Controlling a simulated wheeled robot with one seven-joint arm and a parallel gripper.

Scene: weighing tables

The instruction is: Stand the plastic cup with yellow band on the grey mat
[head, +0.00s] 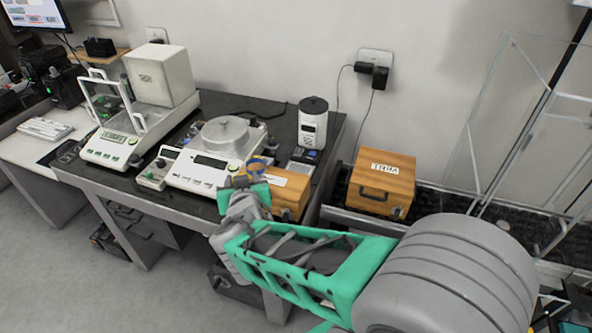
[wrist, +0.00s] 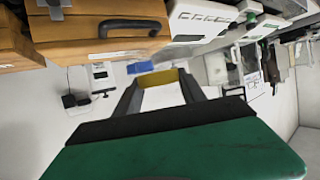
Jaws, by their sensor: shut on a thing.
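My gripper (head: 257,175) is in front of the dark weighing table, beside a wooden box. The cup's base and exact tilt are hard to tell. I cannot make out a grey mat in either view.
A balance with a round pan (head: 225,131), a draft-shield balance (head: 113,146) and a white canister with dark lid (head: 313,122) stand on the dark table (head: 225,103). Wooden boxes stand near my gripper (head: 288,190) and to the right (head: 382,185). Glass panels (head: 505,130) rise at the right.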

